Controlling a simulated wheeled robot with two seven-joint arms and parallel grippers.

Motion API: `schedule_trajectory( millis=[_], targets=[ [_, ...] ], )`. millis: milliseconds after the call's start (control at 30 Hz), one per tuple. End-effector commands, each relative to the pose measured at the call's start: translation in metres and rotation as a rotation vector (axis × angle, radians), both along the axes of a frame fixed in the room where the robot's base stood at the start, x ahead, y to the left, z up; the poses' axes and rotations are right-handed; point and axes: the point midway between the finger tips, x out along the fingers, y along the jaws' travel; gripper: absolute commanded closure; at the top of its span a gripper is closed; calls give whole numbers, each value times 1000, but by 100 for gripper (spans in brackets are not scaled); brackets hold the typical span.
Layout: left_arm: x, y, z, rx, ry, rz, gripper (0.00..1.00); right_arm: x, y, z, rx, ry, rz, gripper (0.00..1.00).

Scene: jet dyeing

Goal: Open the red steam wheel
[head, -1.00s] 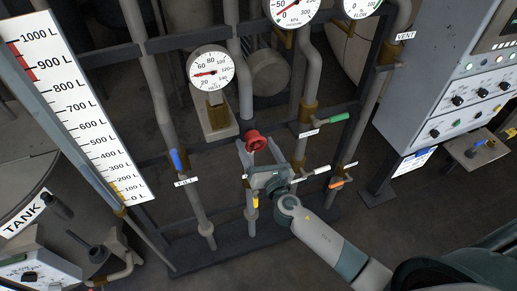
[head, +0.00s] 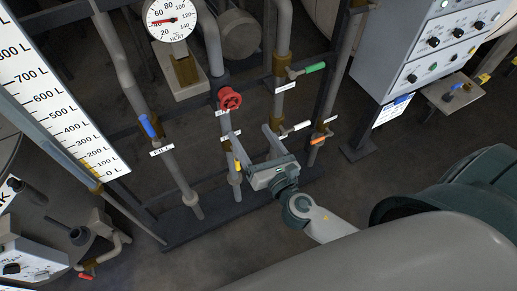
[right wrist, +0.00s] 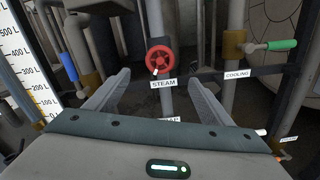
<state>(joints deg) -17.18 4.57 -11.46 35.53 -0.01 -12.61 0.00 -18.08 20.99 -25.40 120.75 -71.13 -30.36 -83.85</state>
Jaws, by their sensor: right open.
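The red steam wheel (head: 229,98) is a small spoked handwheel on a vertical grey pipe in the head view. In the right wrist view the wheel (right wrist: 160,58) shows above the STEAM label (right wrist: 163,84). My right gripper (head: 250,132) is open and empty, below and slightly right of the wheel in the head view. In the right wrist view its fingers (right wrist: 158,77) are spread to either side of the wheel's pipe, with the wheel beyond the tips and apart from them. My left gripper is not in view.
A blue lever (head: 149,126) stands on the pipe to the left. A green lever (head: 314,67), a white lever (head: 300,126) and an orange lever (head: 321,139) sit on pipes to the right. A control cabinet (head: 395,60) stands at upper right. The heat gauge (head: 170,18) is above.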

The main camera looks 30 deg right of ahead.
Motion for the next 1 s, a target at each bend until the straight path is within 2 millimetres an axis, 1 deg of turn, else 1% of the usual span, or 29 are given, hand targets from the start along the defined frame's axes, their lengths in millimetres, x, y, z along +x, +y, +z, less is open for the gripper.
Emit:
schedule_trajectory(
  millis=[33, 100, 300, 900, 1000],
  targets=[
    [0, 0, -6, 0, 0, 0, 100, -9, -1, -3, 0, 1, 0, 25],
    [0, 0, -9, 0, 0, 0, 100, -18, -1, -3, -1, 1, -1, 25],
    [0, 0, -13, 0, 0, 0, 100, -32, -2, -1, -1, 0, 0, 25],
    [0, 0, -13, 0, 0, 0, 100, -34, -1, 0, -1, 0, 0, 25],
    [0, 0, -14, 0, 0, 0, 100, -34, -2, -2, 3, 4, -1, 25]
  ],
)
